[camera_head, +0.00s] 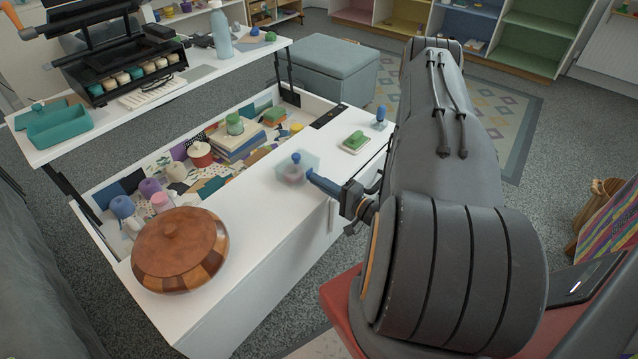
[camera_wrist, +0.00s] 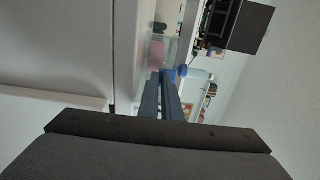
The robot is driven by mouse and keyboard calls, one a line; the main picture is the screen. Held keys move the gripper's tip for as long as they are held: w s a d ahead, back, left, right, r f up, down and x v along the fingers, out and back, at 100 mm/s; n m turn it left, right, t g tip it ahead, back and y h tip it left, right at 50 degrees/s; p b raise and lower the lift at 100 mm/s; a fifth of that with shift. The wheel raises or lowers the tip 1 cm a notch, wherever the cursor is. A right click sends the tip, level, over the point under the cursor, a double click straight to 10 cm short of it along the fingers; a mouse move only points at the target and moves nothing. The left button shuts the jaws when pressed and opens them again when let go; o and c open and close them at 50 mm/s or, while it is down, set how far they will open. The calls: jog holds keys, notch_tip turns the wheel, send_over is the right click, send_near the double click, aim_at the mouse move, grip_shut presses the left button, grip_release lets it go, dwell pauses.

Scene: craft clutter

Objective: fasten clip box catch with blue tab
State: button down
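A small translucent clip box (camera_head: 291,175) with a pinkish content stands on the white table top. Its blue tab (camera_head: 296,157) shows at the top. In the wrist view the clear box (camera_wrist: 158,50) is just beyond the fingertips, with the blue tab (camera_wrist: 181,70) right beside them. My gripper (camera_head: 311,177) points left at the box's right side, very near it; I cannot tell whether it touches. In the wrist view the two blue-grey fingers (camera_wrist: 160,74) lie close together with nothing visible between them. The catch's exact position is too small to tell.
A round wooden lidded bowl (camera_head: 178,248) stands on the near left of the white table (camera_head: 262,232). A green-topped block (camera_head: 355,141) and a blue-knobbed piece (camera_head: 380,118) stand to the right. Behind the box, an open storage well holds books (camera_head: 240,140) and craft clutter.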

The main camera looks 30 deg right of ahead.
dwell(0.4)
jog(key=c, duration=1.9)
grip_release()
jog(key=shift+c, duration=0.2)
